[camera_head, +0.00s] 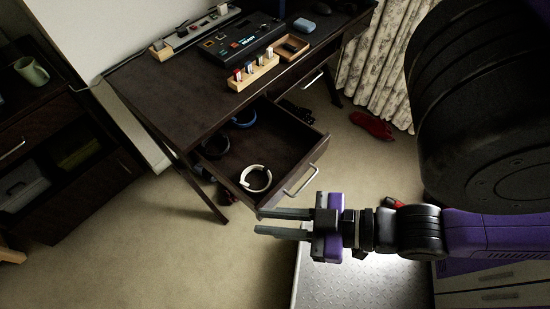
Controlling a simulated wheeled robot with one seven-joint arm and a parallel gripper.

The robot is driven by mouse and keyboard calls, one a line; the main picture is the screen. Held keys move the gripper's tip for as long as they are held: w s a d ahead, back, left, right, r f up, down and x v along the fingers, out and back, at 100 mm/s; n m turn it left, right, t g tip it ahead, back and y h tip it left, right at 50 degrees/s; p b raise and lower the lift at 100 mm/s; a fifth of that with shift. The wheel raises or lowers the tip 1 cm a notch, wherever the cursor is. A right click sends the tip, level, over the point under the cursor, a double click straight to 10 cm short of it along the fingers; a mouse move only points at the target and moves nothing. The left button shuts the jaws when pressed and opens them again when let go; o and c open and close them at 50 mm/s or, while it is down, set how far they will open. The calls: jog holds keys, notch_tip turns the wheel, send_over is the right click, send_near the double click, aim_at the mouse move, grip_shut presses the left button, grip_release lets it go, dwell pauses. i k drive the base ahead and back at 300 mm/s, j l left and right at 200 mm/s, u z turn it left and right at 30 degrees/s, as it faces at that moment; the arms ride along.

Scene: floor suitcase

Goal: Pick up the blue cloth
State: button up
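I cannot make out a blue cloth in the head view. A small blue curved item (244,121) lies at the back of the open drawer, but it looks more like a ring or band than cloth. My gripper (260,222) reaches leftward from the right, just in front of the drawer's front corner. Its two long grey fingers are apart, with nothing visible between them.
The open drawer (303,164) also holds a white ring (255,179). The dark desk (182,95) carries electronics. A dark red item (371,125) lies on the carpet by the curtain (378,60). Carpet at lower left (130,255) is clear.

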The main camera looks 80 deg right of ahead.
aim_at(307, 26)
jog(key=i+z, duration=0.15)
jog(key=z, duration=0.2)
jog(key=i+z, duration=0.1)
jog(key=z, duration=0.25)
jog(key=k+z, duration=0.1)
jog(key=z, duration=0.35)
jog(key=l+z, duration=0.1)
jog(key=z, duration=0.35)
jog(key=k+l+z, duration=0.1)
jog(key=z, duration=0.3)
jog(key=j+z, duration=0.8)
jog(key=i+j, duration=0.05)
